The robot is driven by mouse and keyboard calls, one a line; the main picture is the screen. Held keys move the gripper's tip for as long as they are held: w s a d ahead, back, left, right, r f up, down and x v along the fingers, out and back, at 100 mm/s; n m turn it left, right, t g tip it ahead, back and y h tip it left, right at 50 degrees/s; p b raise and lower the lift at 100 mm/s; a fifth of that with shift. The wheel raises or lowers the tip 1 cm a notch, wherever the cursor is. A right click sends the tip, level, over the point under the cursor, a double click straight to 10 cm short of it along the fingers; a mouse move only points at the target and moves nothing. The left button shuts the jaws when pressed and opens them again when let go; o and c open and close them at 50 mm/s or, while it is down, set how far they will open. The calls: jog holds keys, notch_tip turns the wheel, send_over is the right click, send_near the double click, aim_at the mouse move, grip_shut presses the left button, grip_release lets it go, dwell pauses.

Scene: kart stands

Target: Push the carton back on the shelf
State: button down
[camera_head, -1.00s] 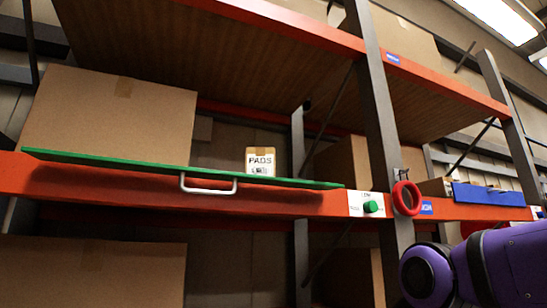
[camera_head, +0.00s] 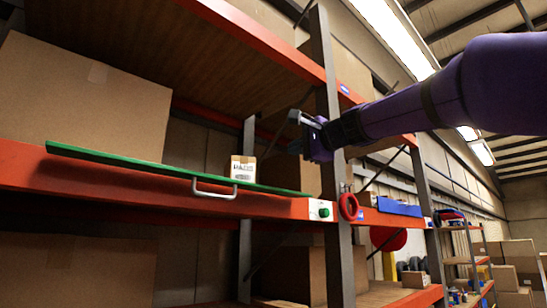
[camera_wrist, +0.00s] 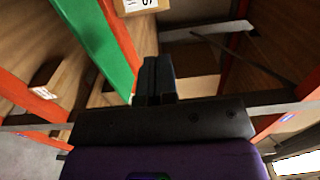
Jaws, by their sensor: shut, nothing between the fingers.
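The carton is a small box with a white label (camera_head: 243,167). It stands upright on the green board (camera_head: 120,160) on the orange-edged shelf, near the board's right part. It also shows at the top edge of the wrist view (camera_wrist: 138,6), partly cut off. My gripper (camera_head: 297,118) is raised in front of the rack post, to the right of the carton and higher in the picture, apart from it. In the wrist view the fingers (camera_wrist: 155,75) are together with nothing between them.
A metal handle (camera_head: 214,190) sticks out at the board's front. A green knob (camera_head: 323,212), a red ring (camera_head: 348,207) and a grey post (camera_head: 329,90) stand to the right. A large brown box (camera_head: 80,95) fills the left of the shelf. The upper shelf (camera_head: 265,35) overhangs.

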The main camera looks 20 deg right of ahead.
aim_at(239, 177)
jog(key=x, duration=1.3)
jog(key=shift+w, duration=0.4)
jog(key=shift+a, duration=0.1)
